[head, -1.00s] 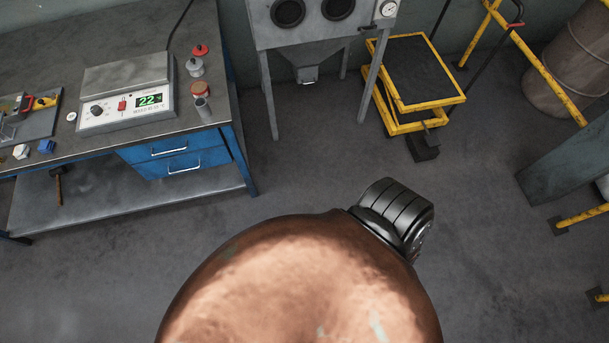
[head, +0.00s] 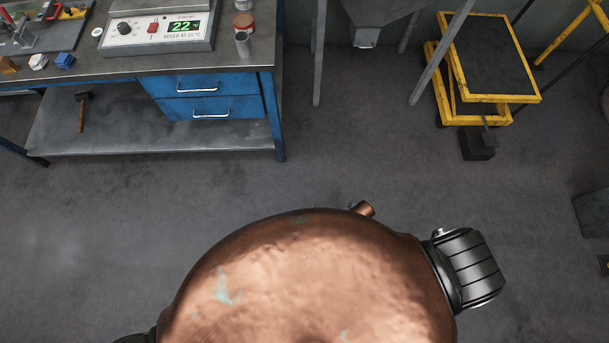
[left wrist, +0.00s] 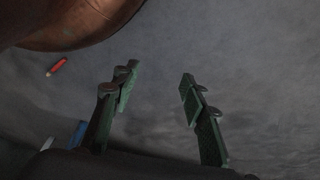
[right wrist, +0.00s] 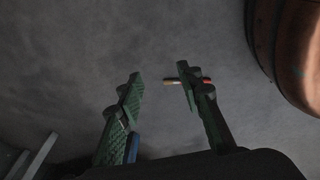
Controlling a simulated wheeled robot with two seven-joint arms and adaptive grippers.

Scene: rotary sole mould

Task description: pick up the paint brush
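A small slim object with a tan end, a pale band and a red end (right wrist: 172,82) lies beyond my right gripper in the right wrist view. It looks like the paint brush, and a finger hides its middle. My right gripper (right wrist: 158,85) is open and empty. In the left wrist view a small red object (left wrist: 56,67) lies on the floor at the left; I cannot tell whether it is the same thing. My left gripper (left wrist: 160,85) is open and empty, apart from it. Neither gripper shows in the head view, where I make out no brush.
A yellow lift table (head: 490,98) stands right. Floor between is clear.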

